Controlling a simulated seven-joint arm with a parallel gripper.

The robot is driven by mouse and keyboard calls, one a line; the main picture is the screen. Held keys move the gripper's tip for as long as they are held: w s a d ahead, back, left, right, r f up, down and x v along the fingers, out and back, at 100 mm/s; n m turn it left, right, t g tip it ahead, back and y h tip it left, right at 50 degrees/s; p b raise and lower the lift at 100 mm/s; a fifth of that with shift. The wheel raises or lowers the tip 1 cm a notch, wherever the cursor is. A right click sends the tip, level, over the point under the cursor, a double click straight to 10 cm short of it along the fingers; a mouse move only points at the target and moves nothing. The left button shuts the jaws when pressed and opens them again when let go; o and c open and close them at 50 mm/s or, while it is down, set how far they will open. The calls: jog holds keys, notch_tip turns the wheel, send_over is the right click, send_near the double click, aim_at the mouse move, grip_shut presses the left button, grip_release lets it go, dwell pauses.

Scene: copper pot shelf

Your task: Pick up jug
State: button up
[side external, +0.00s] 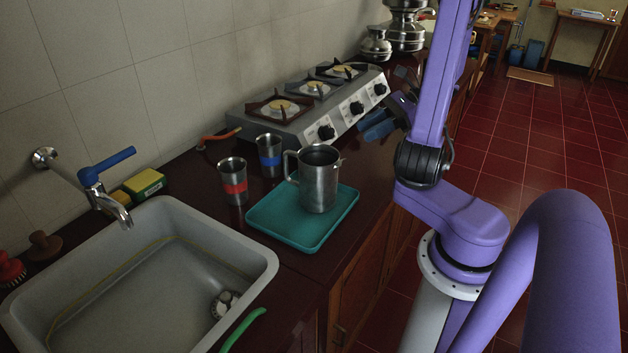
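The jug (319,183) is a plain steel vessel with a handle on its left side. It stands upright on a teal tray (262,226) on the dark counter. My gripper (376,127) is at the counter's right edge, up and to the right of the jug in the picture and apart from it. Its dark body is partly hidden behind my purple arm. Blue parts show at its end, but I cannot tell whether the fingers are open or shut. Nothing is visible in it.
A steel cup with a red band (233,183) and one with a blue band (269,157) stand left of the jug. A stove (310,122) is behind. A sink (258,262) with a blue-handled tap (108,166) is at the front left.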

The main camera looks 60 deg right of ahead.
jog(key=s+d+m+t+h, duration=0.2)
jog(key=s+d+m+t, duration=0.1)
jog(key=d+m, duration=0.1)
send_near(312, 145)
jog(key=shift+h, duration=0.3)
jog(key=shift+x, duration=3.65)
jog(key=shift+a+r, duration=0.1)
jog(key=shift+a, duration=0.05)
jog(key=shift+c, duration=0.3)
jog(key=shift+s, duration=0.1)
grip_shut()
